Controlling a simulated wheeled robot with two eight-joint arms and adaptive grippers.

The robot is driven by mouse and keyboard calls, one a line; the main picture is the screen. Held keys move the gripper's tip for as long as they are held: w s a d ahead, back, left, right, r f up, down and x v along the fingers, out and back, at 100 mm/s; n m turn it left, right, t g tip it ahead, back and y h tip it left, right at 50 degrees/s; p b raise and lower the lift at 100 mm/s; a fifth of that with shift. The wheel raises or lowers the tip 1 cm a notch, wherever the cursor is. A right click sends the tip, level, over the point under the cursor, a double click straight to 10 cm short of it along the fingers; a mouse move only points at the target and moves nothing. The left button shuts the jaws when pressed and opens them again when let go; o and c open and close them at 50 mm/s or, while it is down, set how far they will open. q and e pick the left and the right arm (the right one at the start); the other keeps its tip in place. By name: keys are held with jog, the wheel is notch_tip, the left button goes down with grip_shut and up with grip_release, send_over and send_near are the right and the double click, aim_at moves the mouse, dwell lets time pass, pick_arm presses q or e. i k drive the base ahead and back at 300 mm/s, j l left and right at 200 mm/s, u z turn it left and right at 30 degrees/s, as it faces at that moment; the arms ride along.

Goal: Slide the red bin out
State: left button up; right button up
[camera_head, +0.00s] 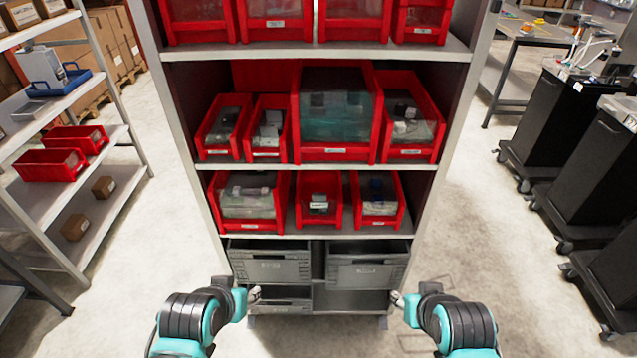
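Several red bins stand on the shelf unit (330,47) in front of me. The middle shelf holds two small red bins (266,154), a large, tall red bin (334,154) and a medium red bin (409,152). The shelf below holds three red bins, at left (250,226), centre (318,221) and right (379,221). More red bins (275,24) are cut off at the top. My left gripper (255,295) and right gripper (397,299) are low in front of the grey bins, apart from every red bin. They are too small to tell whether they are open.
Grey bins (270,265) (366,271) fill the bottom of the unit. A rack (125,180) with red bins and boxes stands at left. Black wheeled carts (601,165) and a workbench (540,32) stand at right. The floor on both sides of the unit is clear.

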aim_at(309, 182)
jog(key=i+l+u, duration=0.1)
jog(key=l+u, duration=0.25)
jog(key=u, duration=0.15)
jog(key=l+u, duration=0.6)
jog(key=l, duration=0.7)
jog(key=l+u, duration=0.1)
jog(key=l, duration=0.75)
jog(key=k+l+u, duration=0.15)
jog(key=l, duration=0.65)
